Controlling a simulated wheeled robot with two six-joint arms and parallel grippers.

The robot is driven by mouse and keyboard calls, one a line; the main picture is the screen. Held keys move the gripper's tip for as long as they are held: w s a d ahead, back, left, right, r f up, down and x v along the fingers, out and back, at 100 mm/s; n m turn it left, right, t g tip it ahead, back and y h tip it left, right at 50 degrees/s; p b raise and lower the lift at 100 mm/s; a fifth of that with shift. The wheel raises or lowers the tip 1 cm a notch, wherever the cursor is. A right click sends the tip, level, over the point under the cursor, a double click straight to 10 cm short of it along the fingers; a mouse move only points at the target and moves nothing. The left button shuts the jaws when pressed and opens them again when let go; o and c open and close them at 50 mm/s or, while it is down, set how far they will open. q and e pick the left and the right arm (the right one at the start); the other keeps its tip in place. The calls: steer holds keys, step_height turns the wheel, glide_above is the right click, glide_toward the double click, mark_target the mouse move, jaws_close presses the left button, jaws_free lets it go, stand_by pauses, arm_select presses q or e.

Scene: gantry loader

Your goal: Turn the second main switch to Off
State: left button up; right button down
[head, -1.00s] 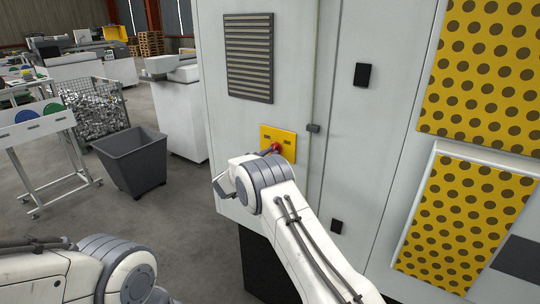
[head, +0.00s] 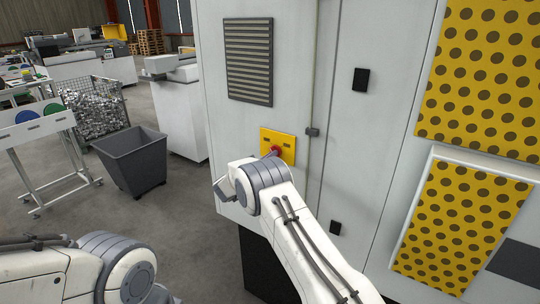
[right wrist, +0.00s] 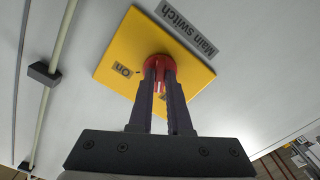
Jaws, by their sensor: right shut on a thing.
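The main switch is a red knob (right wrist: 158,62) on a yellow plate (right wrist: 119,47) on the white cabinet. In the right wrist view the plate has an "On" label (right wrist: 122,71) and a second label partly hidden by a finger. A grey "Main switch" sign (right wrist: 188,28) is beside the plate. My right gripper (right wrist: 160,70) is shut on the red knob. In the head view the yellow plate (head: 289,143) and red knob (head: 276,151) show just beyond my right wrist. My left gripper is out of view; only part of that arm shows.
The white cabinet (head: 365,150) has a vent grille (head: 249,60), a latch (head: 312,132) and yellow perforated panels (head: 480,80). A grey bin (head: 133,163), a wire crate of metal parts (head: 94,105) and a white stand (head: 45,165) are at left. Floor between them is clear.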

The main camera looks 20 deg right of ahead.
steer(key=shift+n+p, duration=0.3)
steer(key=shift+n, duration=0.9)
steer(key=c, duration=0.9)
jaws_free()
steer(key=shift+o, duration=0.2)
steer(key=b+v, duration=0.4)
steer(key=v, duration=0.6)
steer(key=shift+a, duration=0.2)
steer(key=shift+r, duration=0.1)
